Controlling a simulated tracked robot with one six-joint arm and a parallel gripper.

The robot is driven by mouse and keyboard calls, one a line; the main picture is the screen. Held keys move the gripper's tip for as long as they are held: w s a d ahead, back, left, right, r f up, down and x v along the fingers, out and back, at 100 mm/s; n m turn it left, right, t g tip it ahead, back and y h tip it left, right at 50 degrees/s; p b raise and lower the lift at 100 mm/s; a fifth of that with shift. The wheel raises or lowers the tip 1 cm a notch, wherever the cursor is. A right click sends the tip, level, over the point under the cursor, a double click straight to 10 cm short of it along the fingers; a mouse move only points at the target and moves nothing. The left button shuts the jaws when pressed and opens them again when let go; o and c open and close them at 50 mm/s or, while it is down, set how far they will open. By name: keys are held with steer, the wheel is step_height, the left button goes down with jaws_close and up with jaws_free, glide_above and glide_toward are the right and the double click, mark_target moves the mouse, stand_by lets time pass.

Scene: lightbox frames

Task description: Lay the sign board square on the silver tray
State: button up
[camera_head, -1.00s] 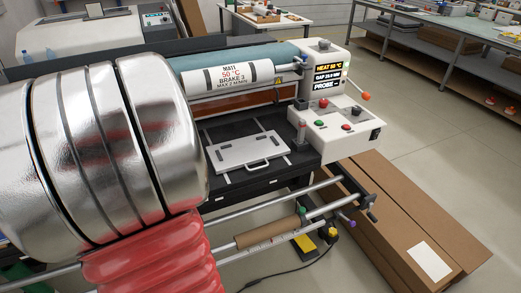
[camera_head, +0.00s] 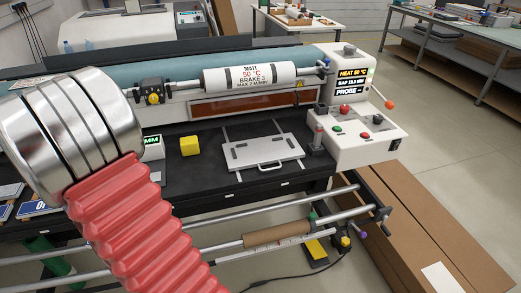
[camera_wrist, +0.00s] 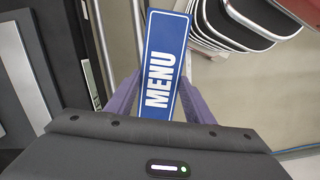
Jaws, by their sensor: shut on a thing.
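A blue sign board (camera_wrist: 162,62) with a white border and the white word MENU is between the purple fingers of my gripper (camera_wrist: 160,82) in the wrist view. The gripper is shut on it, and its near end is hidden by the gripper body. The silver tray (camera_head: 268,153) lies flat and empty on the black bed of the machine in the head view, with dark slots and a handle at its front. My gripper and the held board cannot be seen in the head view; my arm fills the left side.
A yellow block (camera_head: 190,146) and a white-and-green block (camera_head: 152,148) stand left of the tray. A white control box (camera_head: 357,140) stands close on its right, and a labelled roller (camera_head: 250,75) runs behind. Blue-and-white signs (camera_head: 42,208) lie at far left.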

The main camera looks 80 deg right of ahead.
steer(key=w+a+f+m, duration=0.1)
steer(key=w+a+f, duration=0.2)
steer(key=a, duration=0.5)
steer(key=w+a+f+m, duration=0.1)
steer(key=w+a+f, duration=0.2)
steer(key=a+f, duration=0.2)
steer(key=w+a+f, duration=0.3)
steer(key=a+f, duration=0.1)
steer(key=a, duration=0.6)
steer(key=shift+w+a+f+m, duration=0.3)
steer(key=shift+w+a+m, duration=0.05)
steer(key=shift+w+m, duration=0.05)
